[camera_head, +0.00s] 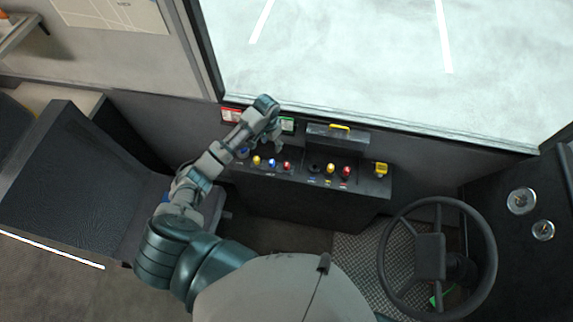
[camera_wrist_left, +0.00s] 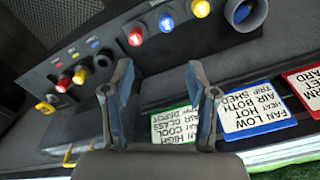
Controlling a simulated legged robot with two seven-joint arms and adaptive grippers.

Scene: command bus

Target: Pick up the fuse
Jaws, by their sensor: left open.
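I cannot tell for sure which part is the fuse. The dark control panel (camera_head: 300,200) carries a left group of yellow (camera_head: 256,161), blue (camera_head: 272,163) and red (camera_head: 288,166) capped pieces. Its right group has a yellow piece (camera_head: 330,169), a red piece (camera_head: 346,172) and a dark round spot (camera_head: 314,168). A yellow block (camera_head: 380,168) sits at its right end. My left gripper (camera_wrist_left: 163,85) is open and empty above the panel's left-back part, its fingers apart. In the left wrist view the red piece (camera_wrist_left: 135,38) and blue piece (camera_wrist_left: 166,23) lie beyond the fingertips.
A dark box with a yellow handle (camera_head: 340,127) stands behind the panel. Red (camera_head: 232,115), green (camera_head: 287,124) and blue (camera_wrist_left: 253,109) label cards lie along the back. A steering wheel (camera_head: 437,258) stands at right, a seat at left.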

